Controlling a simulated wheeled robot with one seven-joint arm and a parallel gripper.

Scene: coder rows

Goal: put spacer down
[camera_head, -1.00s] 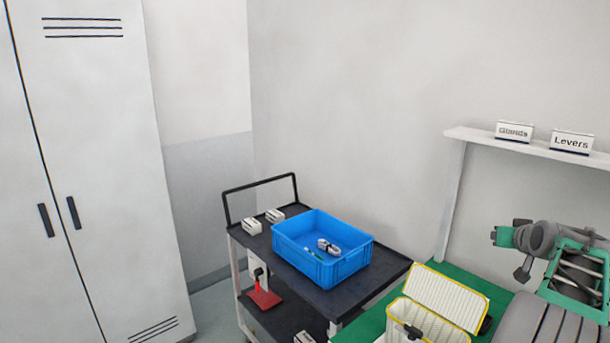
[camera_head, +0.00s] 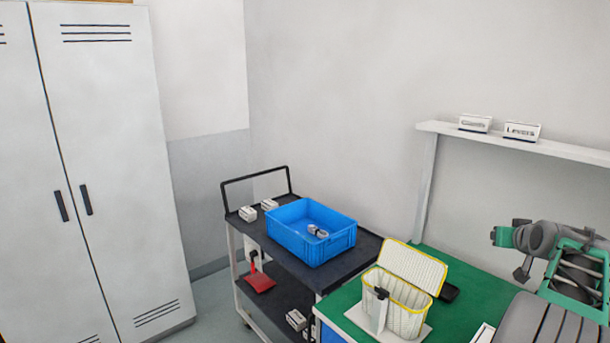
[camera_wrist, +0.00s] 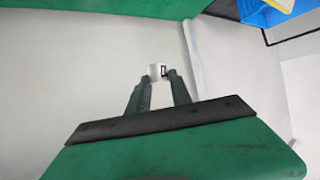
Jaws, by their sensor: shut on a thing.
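My gripper (camera_wrist: 155,82) shows in the wrist view, its two dark green fingers shut on a small pale piece, the spacer (camera_wrist: 154,71), at their tips. The spacer has a dark mark on its right side. Its underside is hidden, and I see no surface touching it. The gripper's fingertips cannot be made out in the head view, where part of my green and grey arm (camera_head: 578,262) stands at the right.
A green bench top (camera_head: 462,283) bears a yellow-rimmed, open-lidded basket (camera_head: 404,311). Left of it, a dark cart (camera_head: 360,258) carries a blue bin (camera_head: 318,250) with small items inside. A shelf (camera_head: 560,147) holds labels, one reading "Levers". A locker (camera_head: 115,180) stands left.

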